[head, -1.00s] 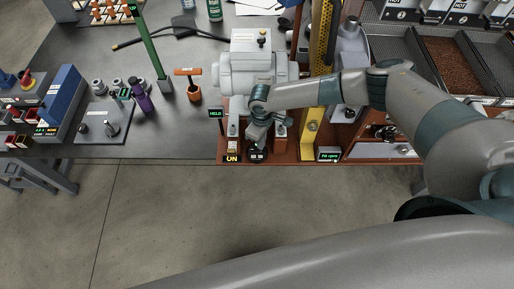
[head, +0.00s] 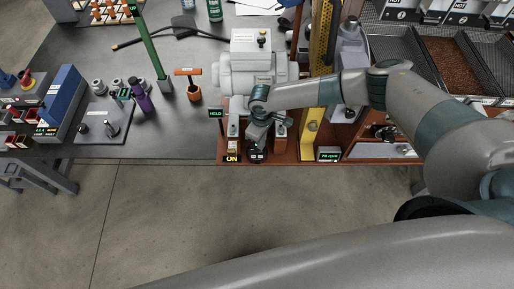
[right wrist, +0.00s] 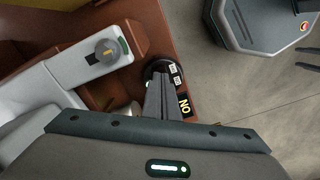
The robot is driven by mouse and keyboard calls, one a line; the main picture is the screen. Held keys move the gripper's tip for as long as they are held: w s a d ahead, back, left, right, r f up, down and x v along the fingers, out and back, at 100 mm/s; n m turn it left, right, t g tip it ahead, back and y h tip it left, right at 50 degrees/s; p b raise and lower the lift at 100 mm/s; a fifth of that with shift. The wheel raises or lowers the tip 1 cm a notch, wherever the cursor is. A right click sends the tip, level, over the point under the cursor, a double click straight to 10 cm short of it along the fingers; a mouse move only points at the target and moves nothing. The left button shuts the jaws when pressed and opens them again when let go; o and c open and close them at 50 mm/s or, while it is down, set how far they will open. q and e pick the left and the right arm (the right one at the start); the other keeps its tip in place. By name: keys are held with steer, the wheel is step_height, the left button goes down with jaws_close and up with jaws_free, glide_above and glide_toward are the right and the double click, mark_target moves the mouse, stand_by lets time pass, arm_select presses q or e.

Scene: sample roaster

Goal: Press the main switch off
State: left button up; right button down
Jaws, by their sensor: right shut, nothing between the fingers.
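The main switch is a dark round unit with two small pale labelled faces (head: 257,155) at the front edge of the red-brown base. It also shows in the right wrist view (right wrist: 175,73), just beyond my fingertips. A display beside it (head: 232,159) reads ON; the same display shows in the wrist view (right wrist: 185,105). My right gripper (head: 257,146) is shut and empty, pointing down over the switch. In the wrist view its fingers (right wrist: 160,80) overlap the round unit; I cannot tell whether they touch it. My left gripper is not in view.
A grey-white machine housing (head: 252,75) stands behind the switch. A yellow bracket (head: 312,130) and a small green-lit display (head: 328,155) stand to the right. A HELD sign (head: 215,114) is to the left. Open floor lies in front of the base.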

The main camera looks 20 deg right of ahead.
steer(key=shift+f+b, duration=0.55)
steer(key=shift+f, duration=0.3)
stand_by(1.1)
steer(key=shift+s, duration=0.1)
steer(key=shift+r+p, duration=3.45)
steer(key=shift+r, duration=0.05)
